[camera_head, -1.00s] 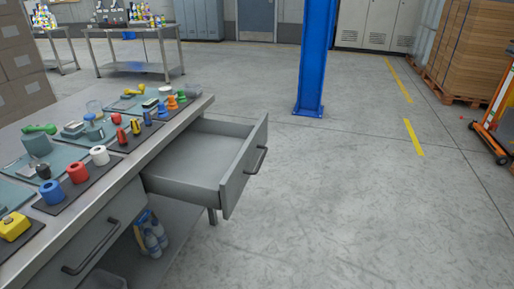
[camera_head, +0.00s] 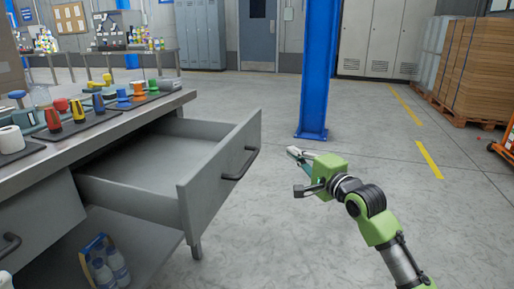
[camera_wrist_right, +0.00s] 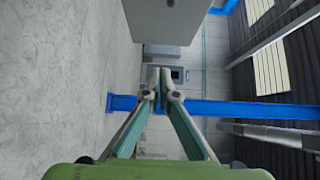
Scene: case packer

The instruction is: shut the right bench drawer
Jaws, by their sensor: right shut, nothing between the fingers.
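The right bench drawer (camera_head: 220,175) is pulled well out of the grey bench in the head view. It is empty inside, and its dark bar handle (camera_head: 241,164) is on the front panel. My right gripper (camera_head: 296,154) is to the right of the drawer front, apart from it, pointing up and left past the handle. Its fingers are shut with nothing between them; the closed tips also show in the right wrist view (camera_wrist_right: 159,76). A grey block at the top of that view looks like the drawer (camera_wrist_right: 168,20).
The bench top (camera_head: 150,112) holds spools, coloured cones and mats. Bottles (camera_head: 108,262) stand on the shelf below. A blue column (camera_head: 317,75) stands beyond the drawer. Pallets of cartons (camera_head: 478,70) are at the right. The floor between is clear.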

